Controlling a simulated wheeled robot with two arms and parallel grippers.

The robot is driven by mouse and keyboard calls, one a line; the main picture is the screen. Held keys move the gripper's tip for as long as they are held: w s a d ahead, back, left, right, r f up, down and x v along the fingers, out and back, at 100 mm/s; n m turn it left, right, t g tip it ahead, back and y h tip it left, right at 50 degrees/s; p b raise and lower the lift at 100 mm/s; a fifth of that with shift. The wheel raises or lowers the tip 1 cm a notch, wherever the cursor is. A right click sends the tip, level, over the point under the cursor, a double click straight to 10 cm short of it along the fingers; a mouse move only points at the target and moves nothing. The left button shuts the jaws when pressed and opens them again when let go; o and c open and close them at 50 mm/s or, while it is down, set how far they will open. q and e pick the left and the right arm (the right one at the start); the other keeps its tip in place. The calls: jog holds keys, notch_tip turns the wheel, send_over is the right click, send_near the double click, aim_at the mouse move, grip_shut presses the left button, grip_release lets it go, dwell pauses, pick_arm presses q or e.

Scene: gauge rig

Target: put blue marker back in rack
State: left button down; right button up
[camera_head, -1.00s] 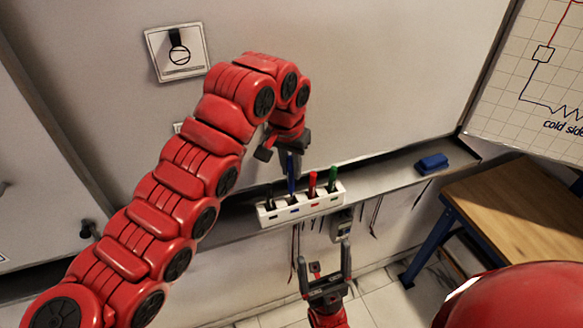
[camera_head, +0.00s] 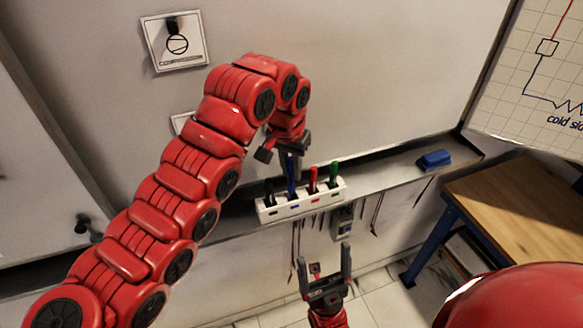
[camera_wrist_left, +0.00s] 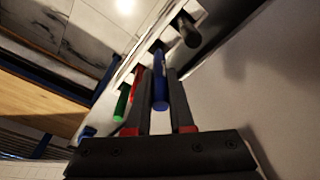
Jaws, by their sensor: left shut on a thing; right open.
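The blue marker (camera_head: 291,176) stands roughly upright in my left gripper (camera_head: 290,155). Its lower end meets the white rack (camera_head: 300,204) at the position between the black marker (camera_head: 269,189) and the red marker (camera_head: 313,179); how deep it sits cannot be told. A green marker (camera_head: 334,172) stands at the rack's right end. In the left wrist view the fingers of my left gripper (camera_wrist_left: 160,88) are shut on the blue marker (camera_wrist_left: 160,92). My right gripper (camera_head: 325,268) is open and empty below the rack.
The rack stands on a ledge (camera_head: 385,172) under a whiteboard (camera_head: 370,70). A blue eraser (camera_head: 434,160) lies farther right on it. Leads and a meter (camera_head: 342,222) hang below. A wooden table (camera_head: 515,205) stands at right.

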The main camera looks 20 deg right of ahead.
pick_arm(q)
jog(key=shift+f+b, duration=0.95)
jog(key=shift+f, duration=0.25)
jog(key=shift+c, duration=0.8)
grip_release()
jog(key=shift+r, duration=0.1)
jog(key=shift+r+p, duration=3.6)
jog(key=shift+r, duration=1.4)
jog(key=shift+f, duration=0.1)
